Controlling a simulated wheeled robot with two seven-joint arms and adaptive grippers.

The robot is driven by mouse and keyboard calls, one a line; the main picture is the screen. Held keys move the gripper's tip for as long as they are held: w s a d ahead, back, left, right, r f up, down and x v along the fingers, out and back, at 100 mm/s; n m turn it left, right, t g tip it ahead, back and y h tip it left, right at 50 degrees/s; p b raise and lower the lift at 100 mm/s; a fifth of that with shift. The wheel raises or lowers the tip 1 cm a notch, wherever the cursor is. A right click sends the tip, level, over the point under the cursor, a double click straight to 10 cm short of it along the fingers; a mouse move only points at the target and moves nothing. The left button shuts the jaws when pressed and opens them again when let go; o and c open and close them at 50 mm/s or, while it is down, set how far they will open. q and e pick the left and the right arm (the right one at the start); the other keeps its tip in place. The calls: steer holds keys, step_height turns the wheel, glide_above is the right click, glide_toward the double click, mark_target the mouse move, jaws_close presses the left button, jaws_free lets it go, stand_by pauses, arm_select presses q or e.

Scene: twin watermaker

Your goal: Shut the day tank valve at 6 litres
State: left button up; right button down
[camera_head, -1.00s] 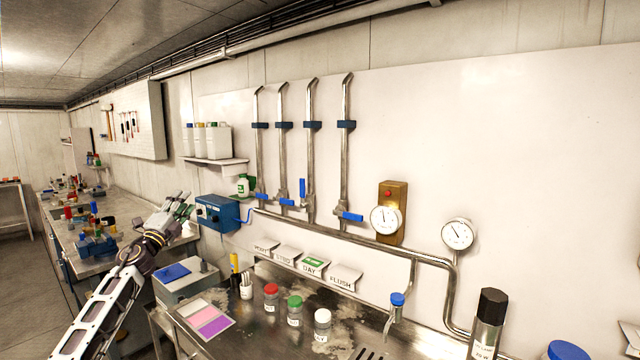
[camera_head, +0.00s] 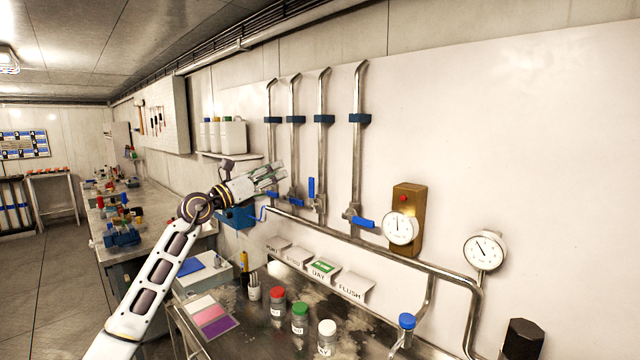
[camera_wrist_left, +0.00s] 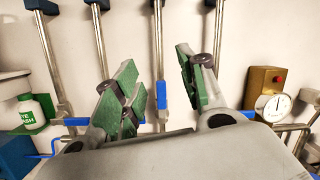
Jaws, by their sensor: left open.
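The day valve has a blue lever (camera_head: 311,188) on the third steel pipe, standing upright along the pipe. The green-marked DAY label (camera_head: 322,270) is on the rail below. My left gripper (camera_head: 277,176) is open and empty, raised before the pipes just left of that lever. In the left wrist view, the upright blue lever (camera_wrist_left: 161,95) shows between the open green-padded fingers (camera_wrist_left: 155,62), beyond them and apart from them. The other blue levers, such as the flush one (camera_head: 363,222), lie sideways. My right gripper is not in view.
A dial on a brass-coloured box (camera_head: 408,195) with a red lamp and a second dial (camera_head: 484,250) are at right; their numbers are too small to read. A horizontal pipe runs below the valves. Capped jars (camera_head: 300,318) stand on the bench. A blue box (camera_head: 238,217) sits behind my arm.

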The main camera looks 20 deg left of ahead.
arm_select(q)
steer(key=f, duration=0.1)
steer(key=m+g+y, duration=0.2)
steer(key=g, duration=0.1)
glide_toward(310, 183)
steer(key=p+x, duration=0.3)
steer(key=x, duration=0.5)
steer(key=shift+r, duration=0.1)
steer(key=shift+p+x, duration=0.5)
steer(key=shift+x, duration=0.6)
steer(key=shift+w+d, duration=0.1)
steer(key=shift+w, duration=0.1)
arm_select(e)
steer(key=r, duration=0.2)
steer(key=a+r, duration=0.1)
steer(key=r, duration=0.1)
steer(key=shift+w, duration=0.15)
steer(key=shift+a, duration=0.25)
